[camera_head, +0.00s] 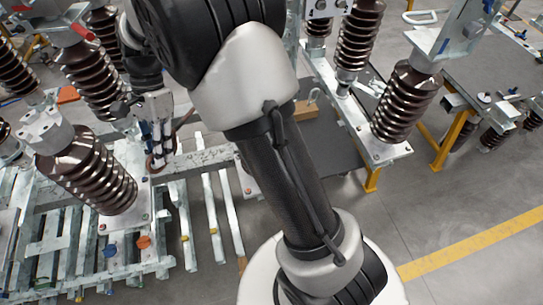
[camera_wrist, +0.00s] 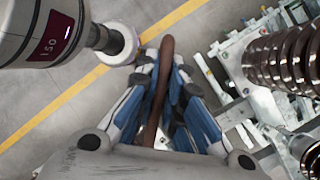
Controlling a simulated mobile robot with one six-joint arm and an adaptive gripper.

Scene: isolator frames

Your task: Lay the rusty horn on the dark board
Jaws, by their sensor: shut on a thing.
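The rusty horn (camera_wrist: 166,57) is a thin brown rod in the wrist view. It runs lengthwise between the blue-padded fingers of my gripper (camera_wrist: 168,78), which is shut on it. In the head view my gripper (camera_head: 157,150) points down at the left of my arm, close to the insulator frame; the horn is hard to make out there. A dark board (camera_head: 331,149) lies right of my arm in the head view, partly hidden behind it. My gripper is apart from the board, well to its left.
Ribbed brown insulators (camera_head: 95,178) stand on metal frames close to my gripper, and another (camera_head: 405,105) stands right of the board. A small cardboard box (camera_head: 305,109) sits at the board's far side. A dark-topped table (camera_head: 490,75) stands at the right. The floor at lower right is clear.

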